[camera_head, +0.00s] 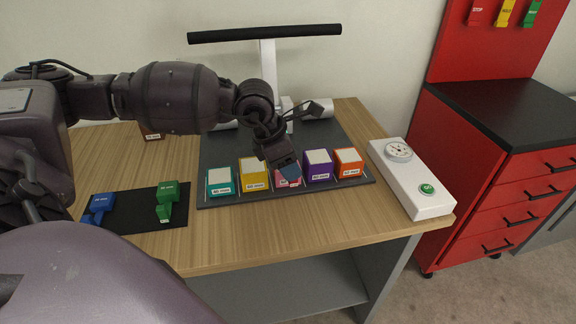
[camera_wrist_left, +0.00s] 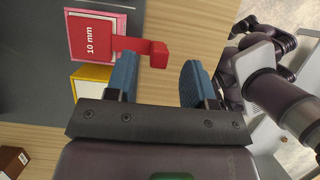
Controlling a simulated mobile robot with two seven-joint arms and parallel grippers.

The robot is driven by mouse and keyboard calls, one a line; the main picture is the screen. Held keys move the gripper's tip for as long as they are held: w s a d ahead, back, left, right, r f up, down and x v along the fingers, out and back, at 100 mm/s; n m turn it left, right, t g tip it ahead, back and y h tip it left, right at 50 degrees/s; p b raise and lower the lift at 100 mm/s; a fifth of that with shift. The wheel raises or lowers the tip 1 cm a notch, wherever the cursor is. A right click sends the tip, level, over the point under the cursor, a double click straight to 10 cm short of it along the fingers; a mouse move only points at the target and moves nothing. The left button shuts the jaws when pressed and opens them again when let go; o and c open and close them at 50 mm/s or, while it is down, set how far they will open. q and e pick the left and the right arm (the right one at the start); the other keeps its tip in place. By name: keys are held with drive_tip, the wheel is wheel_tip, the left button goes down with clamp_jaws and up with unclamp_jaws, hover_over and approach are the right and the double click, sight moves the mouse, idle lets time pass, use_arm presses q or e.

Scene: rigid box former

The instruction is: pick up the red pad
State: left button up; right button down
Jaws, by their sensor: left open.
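The red pad (camera_wrist_left: 92,38), labelled 10 mm, shows in the left wrist view. It lies over a pink box (camera_wrist_left: 118,24), and its narrow tab points right, ending in a small block. My left gripper (camera_wrist_left: 158,72) is open and empty. The tab's end block lies just ahead of the gap between the blue fingertips, and I see no contact. In the head view my left gripper (camera_head: 288,172) is over the pink box (camera_head: 286,183) in the middle of the row and hides the red pad. My right gripper is not in view.
Teal (camera_head: 220,182), yellow (camera_head: 254,174), purple (camera_head: 318,165) and orange (camera_head: 348,163) boxes stand close on the dark mat (camera_head: 225,150). Blue (camera_head: 102,203) and green (camera_head: 167,194) pads lie left. A white unit (camera_head: 412,180) with dial and green button stands right.

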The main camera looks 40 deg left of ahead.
use_arm(q)
drive_tip(key=x, duration=0.3)
drive_tip(key=shift+r, duration=0.1)
clamp_jaws()
